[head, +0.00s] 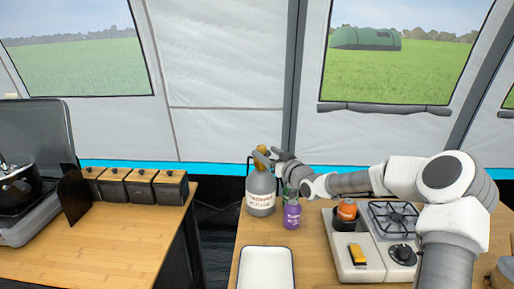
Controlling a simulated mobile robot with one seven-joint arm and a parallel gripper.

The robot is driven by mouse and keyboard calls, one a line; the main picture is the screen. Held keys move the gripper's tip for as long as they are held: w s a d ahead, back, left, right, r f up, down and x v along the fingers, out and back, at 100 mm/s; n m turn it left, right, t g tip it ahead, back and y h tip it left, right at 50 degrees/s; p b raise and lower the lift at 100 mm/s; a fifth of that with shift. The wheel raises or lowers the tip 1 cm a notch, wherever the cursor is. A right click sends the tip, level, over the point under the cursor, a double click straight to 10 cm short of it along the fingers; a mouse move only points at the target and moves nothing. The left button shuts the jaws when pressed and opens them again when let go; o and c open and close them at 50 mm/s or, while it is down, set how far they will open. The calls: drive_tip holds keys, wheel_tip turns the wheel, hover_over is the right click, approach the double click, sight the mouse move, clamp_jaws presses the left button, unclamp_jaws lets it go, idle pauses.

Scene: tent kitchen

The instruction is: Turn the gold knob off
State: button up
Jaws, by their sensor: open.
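A grey metal canister (261,192) with a printed white label stands upright at the back left of the right-hand table. A gold knob (262,154) sits on its top. My arm reaches in from the right, and my gripper (276,156) is at the canister's top, just right of the gold knob. It is open, with its fingers small and partly merged with the canister's top. I cannot tell whether they touch the knob.
A purple container (292,215) stands close below my gripper. A camping stove (345,270) with a black knob (402,254), a yellow part (358,255) and an orange canister (347,210) is to the right. A white tray (266,250) lies in front.

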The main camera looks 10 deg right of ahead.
drive_tip(key=shift+x, duration=3.4)
drive_tip(key=shift+c, duration=0.2)
clamp_jaws()
